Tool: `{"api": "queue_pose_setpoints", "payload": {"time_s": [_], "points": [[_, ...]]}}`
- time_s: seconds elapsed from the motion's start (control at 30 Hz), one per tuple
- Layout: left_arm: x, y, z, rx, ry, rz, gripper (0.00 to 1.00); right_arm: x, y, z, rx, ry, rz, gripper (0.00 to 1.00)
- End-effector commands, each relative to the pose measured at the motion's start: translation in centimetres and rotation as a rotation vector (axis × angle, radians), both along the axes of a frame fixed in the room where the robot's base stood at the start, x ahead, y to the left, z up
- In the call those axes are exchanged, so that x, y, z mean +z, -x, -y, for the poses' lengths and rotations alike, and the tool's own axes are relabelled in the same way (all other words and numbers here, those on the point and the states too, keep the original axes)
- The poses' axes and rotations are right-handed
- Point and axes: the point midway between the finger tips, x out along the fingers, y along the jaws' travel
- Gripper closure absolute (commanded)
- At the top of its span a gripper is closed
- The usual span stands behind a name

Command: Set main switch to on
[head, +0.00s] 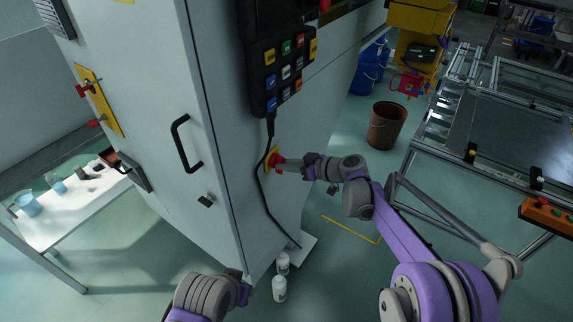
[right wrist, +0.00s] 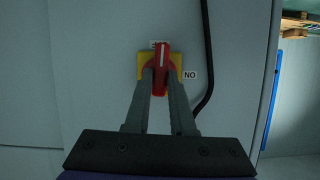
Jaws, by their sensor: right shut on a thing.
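The main switch is a red rotary handle on a yellow plate, low on the side of the grey cabinet (head: 228,195). In the right wrist view the red handle (right wrist: 161,62) stands upright in the picture between my two fingers, in front of the yellow plate (right wrist: 143,62). A white label reading "NO" (right wrist: 190,75) is to the right of the plate; another label above is partly hidden. My right gripper (right wrist: 161,88) is shut on the red handle. In the head view the right gripper (head: 285,162) reaches the switch (head: 272,160) from the right. My left gripper is not visible; only part of that arm shows.
A control pendant (head: 284,68) with coloured buttons hangs above the switch. Its black cable (head: 262,195) runs down beside the switch. White bottles (head: 280,288) stand on the floor below. A brown bin (head: 386,125) and a metal frame table (head: 490,150) are to the right.

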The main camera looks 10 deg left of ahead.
Motion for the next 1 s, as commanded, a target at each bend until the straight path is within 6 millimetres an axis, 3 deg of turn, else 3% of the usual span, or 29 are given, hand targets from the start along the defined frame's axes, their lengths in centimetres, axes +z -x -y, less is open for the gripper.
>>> {"api": "queue_pose_setpoints", "payload": {"time_s": [1.0], "points": [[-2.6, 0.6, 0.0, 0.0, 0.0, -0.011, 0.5, -0.6, -0.7, 0.3, 0.0, -0.308, -0.847, 1.0]]}}
